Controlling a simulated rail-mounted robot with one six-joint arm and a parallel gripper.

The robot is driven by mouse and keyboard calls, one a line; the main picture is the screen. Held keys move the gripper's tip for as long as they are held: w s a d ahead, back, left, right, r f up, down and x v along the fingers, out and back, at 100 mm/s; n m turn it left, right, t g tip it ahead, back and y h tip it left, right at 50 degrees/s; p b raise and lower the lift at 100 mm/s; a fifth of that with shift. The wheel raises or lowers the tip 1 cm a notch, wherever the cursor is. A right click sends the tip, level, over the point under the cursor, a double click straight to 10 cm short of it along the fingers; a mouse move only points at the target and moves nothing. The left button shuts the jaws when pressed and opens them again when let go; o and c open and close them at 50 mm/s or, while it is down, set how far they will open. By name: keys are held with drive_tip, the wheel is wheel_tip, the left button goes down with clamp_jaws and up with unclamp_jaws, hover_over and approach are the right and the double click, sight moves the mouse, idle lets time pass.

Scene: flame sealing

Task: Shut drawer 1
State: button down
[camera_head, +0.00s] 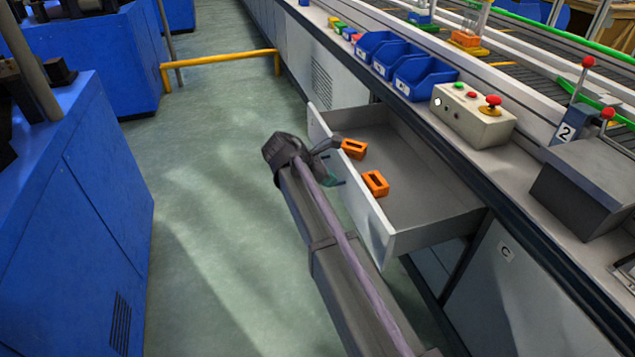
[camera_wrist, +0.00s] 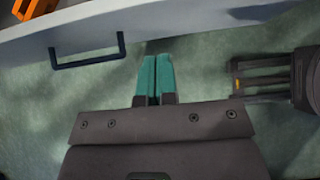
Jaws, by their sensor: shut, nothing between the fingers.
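An open drawer (camera_head: 425,205) sticks out from the workbench into the aisle in the head view. Two orange blocks lie inside it, one farther back (camera_head: 354,148) and one nearer (camera_head: 376,184). In the wrist view the drawer's pale front panel (camera_wrist: 190,22) crosses the top, with a dark bar handle (camera_wrist: 88,60) left of my fingers. My gripper (camera_wrist: 156,58) has its teal fingers together and empty, pointing at the panel to the right of the handle. In the head view my gripper is just outside the drawer front, mostly hidden by my arm. No drawer number is legible.
The bench top holds blue bins (camera_head: 424,76), a control box with red buttons (camera_head: 474,113) and a grey box (camera_head: 590,185). A closed cabinet door (camera_head: 505,290) is nearer. Blue machines (camera_head: 75,220) and a yellow rail (camera_head: 220,60) border the clear green floor.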

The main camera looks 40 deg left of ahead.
sight(355, 183)
drive_tip(key=w+d, duration=0.1)
drive_tip(key=w, duration=0.1)
drive_tip(key=w+d+f, duration=0.1)
drive_tip(key=shift+w+d+f, duration=0.1)
drive_tip(key=shift+w+f, duration=0.1)
drive_tip(key=shift+w, duration=0.2)
drive_tip(key=shift+w+d, duration=0.25)
drive_tip(key=shift+w, duration=0.25)
